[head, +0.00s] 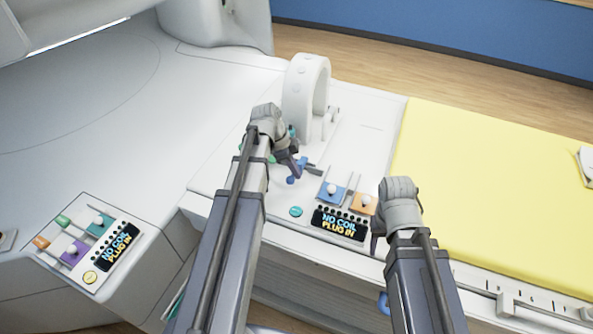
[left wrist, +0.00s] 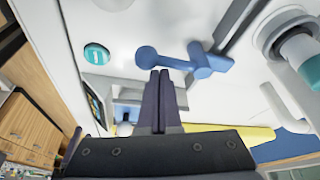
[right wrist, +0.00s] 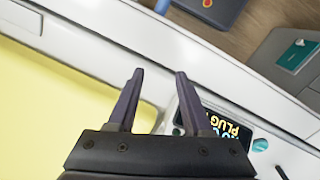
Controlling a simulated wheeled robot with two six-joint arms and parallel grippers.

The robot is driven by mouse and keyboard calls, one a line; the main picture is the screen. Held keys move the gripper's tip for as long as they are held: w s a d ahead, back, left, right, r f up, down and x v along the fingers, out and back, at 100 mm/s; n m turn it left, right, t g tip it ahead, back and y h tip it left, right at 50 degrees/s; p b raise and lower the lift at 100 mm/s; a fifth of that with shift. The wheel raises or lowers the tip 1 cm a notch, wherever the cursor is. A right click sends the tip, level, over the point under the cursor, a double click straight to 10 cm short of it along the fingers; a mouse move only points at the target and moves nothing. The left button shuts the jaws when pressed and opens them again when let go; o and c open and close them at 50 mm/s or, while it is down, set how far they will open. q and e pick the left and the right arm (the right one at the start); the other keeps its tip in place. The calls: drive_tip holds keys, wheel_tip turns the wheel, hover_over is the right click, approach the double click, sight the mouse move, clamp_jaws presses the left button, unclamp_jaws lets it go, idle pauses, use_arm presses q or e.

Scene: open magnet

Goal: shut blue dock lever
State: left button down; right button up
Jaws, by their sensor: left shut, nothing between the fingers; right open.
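The blue lever (head: 302,166) with a round ball knob (head: 291,180) sits on the white table top, beside the grey ring-shaped coil holder. In the left wrist view the blue lever (left wrist: 208,62) lies across the picture with its knob (left wrist: 145,55) at the left. My left gripper (left wrist: 160,73) is shut and empty, its tips at the lever's arm close to the knob; I cannot tell whether they touch. In the head view my left gripper (head: 291,158) is just above the lever. My right gripper (right wrist: 158,72) is open and empty near the table's front edge.
A display (head: 340,223) reads "NO COIL PLUG IN", with a blue socket (head: 331,192) and an orange socket (head: 363,203) behind it. The white arch (head: 306,90) stands behind my left gripper. A yellow mat (head: 490,190) lies right. A similar panel (head: 90,245) is at far left.

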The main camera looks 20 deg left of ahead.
use_arm(q)
drive_tip(key=shift+d, duration=0.1)
idle(0.4)
drive_tip(key=shift+d+r, duration=0.2)
drive_tip(key=shift+d, duration=0.4)
use_arm(e)
drive_tip(key=shift+r, duration=0.2)
use_arm(q)
drive_tip(key=shift+s+d+r+p, duration=0.15)
drive_tip(key=shift+d+p, duration=0.1)
drive_tip(key=shift+d, duration=0.4)
drive_tip(key=shift+w+d+r+p, duration=0.1)
drive_tip(key=shift+d+p, duration=0.1)
drive_tip(key=shift+d, duration=0.4)
use_arm(e)
drive_tip(key=shift+s+r, duration=0.1)
drive_tip(key=shift+r, duration=0.15)
use_arm(q)
drive_tip(key=w+p+v, duration=0.1)
drive_tip(key=p+v, duration=0.8)
drive_tip(key=v, duration=0.1)
use_arm(e)
wheel_tip(320, 180, up, 9)
drive_tip(key=shift+r, duration=0.15)
use_arm(q)
drive_tip(key=shift+a, duration=0.1)
